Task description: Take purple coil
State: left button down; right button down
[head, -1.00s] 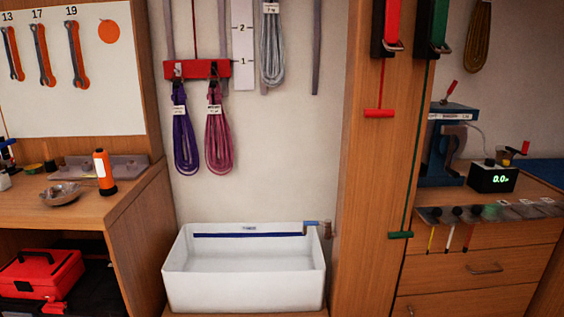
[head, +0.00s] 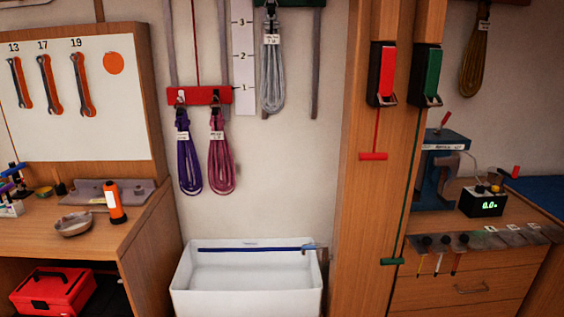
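The purple coil (head: 188,165) hangs from a hook at the left end of the red rack (head: 200,96) on the back wall, with a white tag near its top. A pink coil (head: 221,162) hangs close beside it on the right, also tagged. The two coils hang almost side by side with a narrow gap. Neither of my grippers shows in the head view.
A white basin (head: 248,296) stands below the coils. A grey coil (head: 271,75) hangs to the upper right, beside a numbered scale strip (head: 243,60). A wooden workbench (head: 50,240) is at left and a wooden post (head: 385,200) at right.

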aim_at(183, 137)
jog(key=i+j+z, duration=0.1)
jog(key=j, duration=0.2)
jog(key=i+j+z, duration=0.1)
jog(key=i+j, duration=0.15)
jog(key=i+j+z, duration=0.1)
jog(key=j, duration=0.3)
jog(key=i+j, duration=0.15)
jog(key=j, duration=0.2)
jog(key=i+j+z, duration=0.15)
jog(key=j, duration=0.2)
